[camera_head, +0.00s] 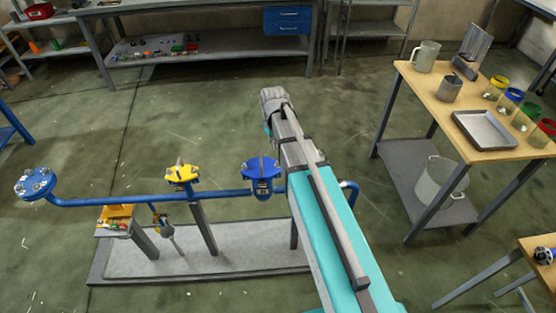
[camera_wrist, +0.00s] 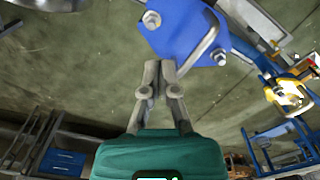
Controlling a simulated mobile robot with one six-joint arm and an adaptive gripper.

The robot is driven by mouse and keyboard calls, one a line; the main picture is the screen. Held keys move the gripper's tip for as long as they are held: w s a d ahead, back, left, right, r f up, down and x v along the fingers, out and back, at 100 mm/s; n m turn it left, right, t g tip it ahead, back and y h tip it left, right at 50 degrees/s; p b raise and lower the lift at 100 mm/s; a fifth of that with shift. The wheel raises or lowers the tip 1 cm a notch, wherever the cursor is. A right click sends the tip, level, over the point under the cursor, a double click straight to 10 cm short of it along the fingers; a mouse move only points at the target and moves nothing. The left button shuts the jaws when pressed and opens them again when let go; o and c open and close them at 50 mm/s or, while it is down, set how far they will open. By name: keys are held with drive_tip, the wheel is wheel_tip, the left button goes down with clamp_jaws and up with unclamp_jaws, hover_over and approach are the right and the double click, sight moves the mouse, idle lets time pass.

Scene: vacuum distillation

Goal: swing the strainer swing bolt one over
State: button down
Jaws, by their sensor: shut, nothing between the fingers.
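The strainer is likely the blue body with a flat blue cover (camera_head: 258,168) on the blue pipe, left of my arm in the head view. In the wrist view its blue cover (camera_wrist: 180,32) is at the top, with a silver bolt (camera_wrist: 152,19) at its left edge and another (camera_wrist: 219,58) at lower right. A grey bar (camera_wrist: 203,46) lies across it; I cannot tell which part is swing bolt one. My gripper (camera_wrist: 161,65) is shut and empty, its tips just below the cover's edge in the picture. Contact cannot be told.
A yellow-topped valve (camera_head: 181,174) and a round blue flange (camera_head: 35,183) are along the same pipe to the left. A grey base plate (camera_head: 240,262) lies below. A wooden-topped table (camera_head: 420,85) with vessels stands at right. Open floor lies behind the pipe.

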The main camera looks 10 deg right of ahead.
drive_tip(key=c, duration=1.3)
unclamp_jaws()
drive_tip(key=shift+r, duration=0.2)
drive_tip(key=shift+c, duration=0.2)
drive_tip(key=o, duration=0.6)
drive_tip(key=shift+d+r+m+p, duration=0.1)
drive_tip(key=shift+r+m+p, duration=0.1)
drive_tip(key=shift+m+p, duration=0.1)
wheel_tip(320, 180, up, 4)
drive_tip(key=m+p, duration=0.4)
drive_tip(key=m, duration=0.6)
hover_over(278, 167)
drive_tip(key=shift+w, duration=0.25)
drive_tip(key=shift+f, duration=0.15)
wheel_tip(278, 167, down, 13)
drive_tip(key=b, duration=1.3)
drive_tip(key=shift+f+b, duration=0.2)
drive_tip(key=shift+b, duration=0.2)
clamp_jaws()
